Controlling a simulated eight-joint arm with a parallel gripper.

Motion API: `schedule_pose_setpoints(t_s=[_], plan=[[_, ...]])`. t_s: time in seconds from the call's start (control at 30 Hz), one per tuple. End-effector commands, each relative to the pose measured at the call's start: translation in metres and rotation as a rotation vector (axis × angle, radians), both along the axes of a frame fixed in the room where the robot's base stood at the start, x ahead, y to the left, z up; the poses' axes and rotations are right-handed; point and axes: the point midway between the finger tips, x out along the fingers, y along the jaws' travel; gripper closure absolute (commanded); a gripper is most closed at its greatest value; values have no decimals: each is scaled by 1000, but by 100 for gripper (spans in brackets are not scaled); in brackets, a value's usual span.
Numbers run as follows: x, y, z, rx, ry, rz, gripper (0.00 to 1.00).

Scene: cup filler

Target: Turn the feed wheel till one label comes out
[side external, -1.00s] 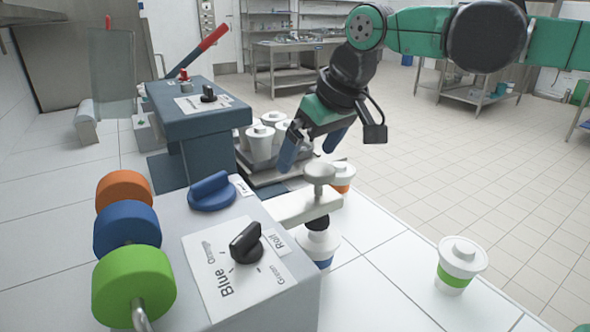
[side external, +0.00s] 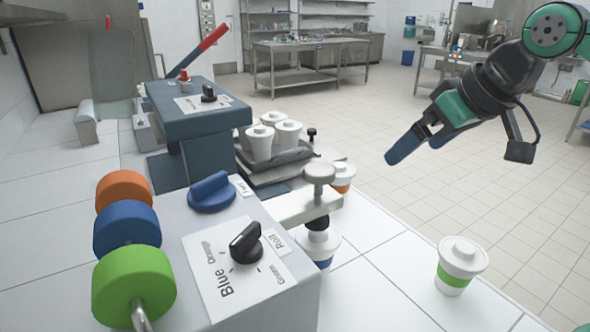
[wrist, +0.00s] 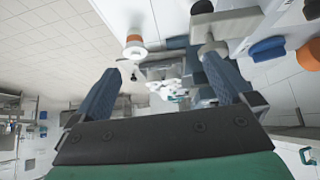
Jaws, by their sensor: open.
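The blue feed wheel (side external: 211,190) is a knob with a raised grip bar on top of the grey label machine (side external: 275,300). A small tag (side external: 242,186) sits beside it. A blue round part, probably this wheel (wrist: 266,49), shows at the right of the wrist view. The black selector knob (side external: 246,242) sits on a plate with the words Blue, Green and Roll. Orange (side external: 124,188), blue (side external: 127,228) and green (side external: 133,284) rolls hang on a rod at the machine's left. My gripper (side external: 420,150) is open and empty in the air, far right of the wheel. I see no label coming out.
A green-banded cup (side external: 461,265) stands at right. Several white cups fill a tray (side external: 270,168) beside the red-handled blue press (side external: 195,115).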

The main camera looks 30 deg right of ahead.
Motion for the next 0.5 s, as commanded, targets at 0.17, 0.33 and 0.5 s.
schedule_pose_setpoints(t_s=[0.17, 0.33, 0.5], plan=[[13, 9, 50, 2, 14, 26, 0], [45, 34, 71, 5, 52, 88, 0], [84, 73, 83, 0, 100, 161, 0]])
